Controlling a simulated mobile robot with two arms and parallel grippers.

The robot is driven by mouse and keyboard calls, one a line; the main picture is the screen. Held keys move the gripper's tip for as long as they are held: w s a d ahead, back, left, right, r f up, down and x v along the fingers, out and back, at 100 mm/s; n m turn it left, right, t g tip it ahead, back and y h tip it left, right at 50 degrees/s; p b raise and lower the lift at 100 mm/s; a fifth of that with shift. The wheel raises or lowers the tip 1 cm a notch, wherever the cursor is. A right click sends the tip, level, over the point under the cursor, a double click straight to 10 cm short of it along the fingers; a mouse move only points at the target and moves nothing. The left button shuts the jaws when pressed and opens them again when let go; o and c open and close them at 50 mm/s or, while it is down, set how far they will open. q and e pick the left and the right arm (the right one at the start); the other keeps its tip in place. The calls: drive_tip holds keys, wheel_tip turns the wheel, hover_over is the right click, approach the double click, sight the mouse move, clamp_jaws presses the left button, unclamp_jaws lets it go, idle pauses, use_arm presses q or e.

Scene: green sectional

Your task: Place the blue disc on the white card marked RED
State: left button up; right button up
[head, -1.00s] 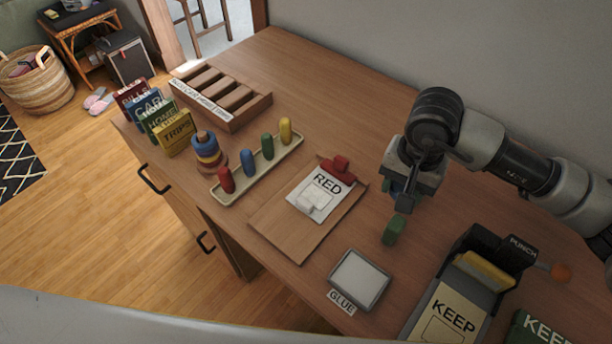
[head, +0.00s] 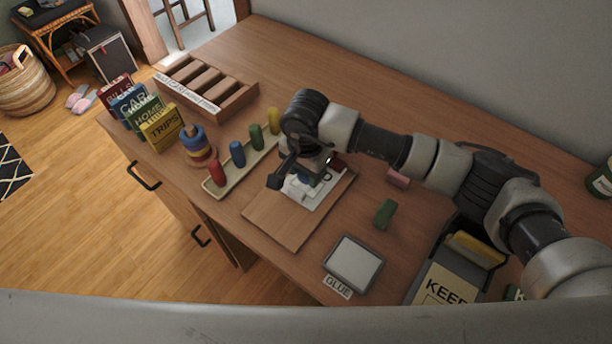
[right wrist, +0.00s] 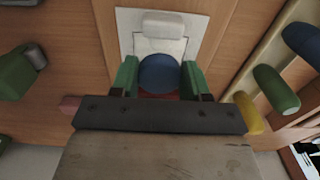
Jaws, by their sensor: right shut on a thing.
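My right gripper (head: 303,178) is over the clipboard, low above the white card marked RED (head: 322,204), and hides most of its lettering. In the right wrist view, the green fingertips (right wrist: 158,76) are shut on the blue disc (right wrist: 158,72). The white card (right wrist: 128,22) lies beneath and beyond the disc. Whether the disc touches the card I cannot tell. A white rounded piece (right wrist: 164,25) sits on the card in front of the disc. My left gripper is not in view.
A tray (head: 212,188) of coloured pegs and a ring stack (head: 199,148) stand left of the clipboard (head: 285,225). A green block (head: 384,213), a pink block (head: 398,177) and the GLUE pad (head: 354,262) lie to the right.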

sight(306, 186)
wheel_tip(306, 186, down, 3)
drive_tip(key=shift+f, duration=0.1)
drive_tip(key=shift+f, duration=0.2)
drive_tip(key=o, duration=0.9)
drive_tip(key=shift+r, duration=0.1)
